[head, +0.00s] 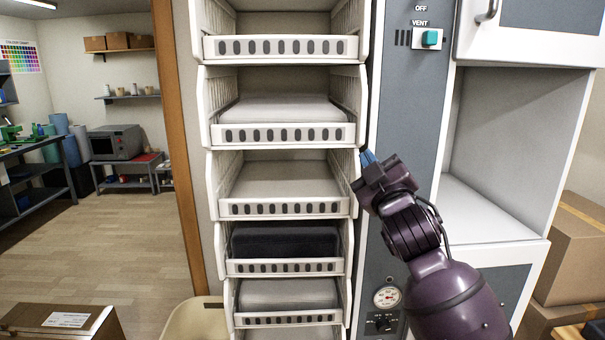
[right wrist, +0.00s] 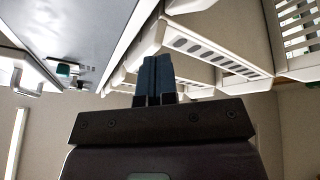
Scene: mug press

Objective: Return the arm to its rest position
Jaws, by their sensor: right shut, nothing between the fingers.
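My right arm comes up from the lower right in the head view. Its gripper (head: 368,158) is in front of the seam between the white bin rack and the grey control panel. In the right wrist view the two blue fingers (right wrist: 154,80) are together with nothing between them. A white bin (right wrist: 215,45) lies beyond the fingertips in that view. I cannot tell from these frames whether the fingers touch the rack. My left gripper is in neither view.
White bins (head: 283,208) are stacked in a column, several with grey or dark contents. The grey panel (head: 405,110) carries a teal switch (head: 429,38) and a gauge (head: 387,297). An open white recess (head: 490,210) lies to the right. Cardboard boxes (head: 572,245) stand at far right. Open floor (head: 110,250) lies left.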

